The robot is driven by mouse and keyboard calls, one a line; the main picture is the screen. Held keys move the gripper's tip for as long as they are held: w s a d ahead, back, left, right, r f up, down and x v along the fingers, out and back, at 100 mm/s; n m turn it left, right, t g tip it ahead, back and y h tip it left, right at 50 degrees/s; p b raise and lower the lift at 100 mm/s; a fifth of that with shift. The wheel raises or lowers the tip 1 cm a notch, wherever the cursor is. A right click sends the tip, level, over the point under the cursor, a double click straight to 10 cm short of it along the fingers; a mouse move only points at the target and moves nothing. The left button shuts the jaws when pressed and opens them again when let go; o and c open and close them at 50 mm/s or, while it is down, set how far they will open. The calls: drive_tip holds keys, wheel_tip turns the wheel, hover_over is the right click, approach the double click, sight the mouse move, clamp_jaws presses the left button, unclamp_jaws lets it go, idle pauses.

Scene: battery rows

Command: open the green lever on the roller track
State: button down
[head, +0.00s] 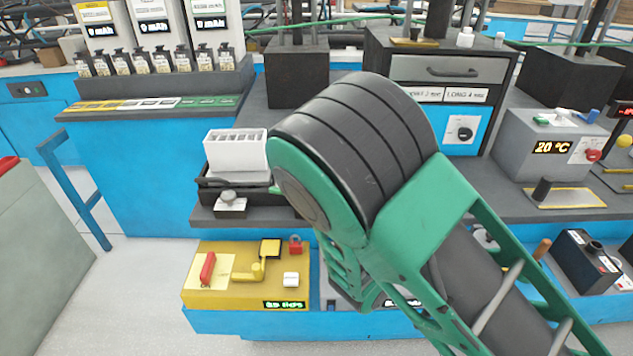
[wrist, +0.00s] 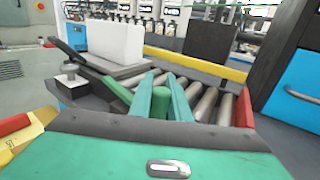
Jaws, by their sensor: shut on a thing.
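In the wrist view, my gripper (wrist: 161,80) reaches forward with its two green fingers on either side of the upright green handle of the lever (wrist: 160,104). It is shut on that handle. A green bar (wrist: 117,90), seemingly part of the lever, slants away to the left of the fingers. The roller track (wrist: 208,103), with grey metal rollers, lies behind and to the right of the fingers. In the head view my arm hides my gripper and most of the track; only a small bit of green shows beside the arm.
A white block-like rack (head: 236,150) stands on a black tray just left of my arm. A silver knob (head: 229,197) is in front of it. A yellow control panel (head: 222,298) sits lower at the front. A yellow rail (wrist: 195,63) runs behind the rollers.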

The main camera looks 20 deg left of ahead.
drive_tip(key=shift+a+r, duration=0.2)
drive_tip(key=shift+r, duration=0.05)
drive_tip(key=shift+s, duration=0.1)
drive_tip(key=c, duration=1.8)
unclamp_jaws()
drive_tip(key=shift+o, duration=0.8)
drive_tip(key=shift+d, duration=0.1)
drive_tip(key=shift+f, duration=0.1)
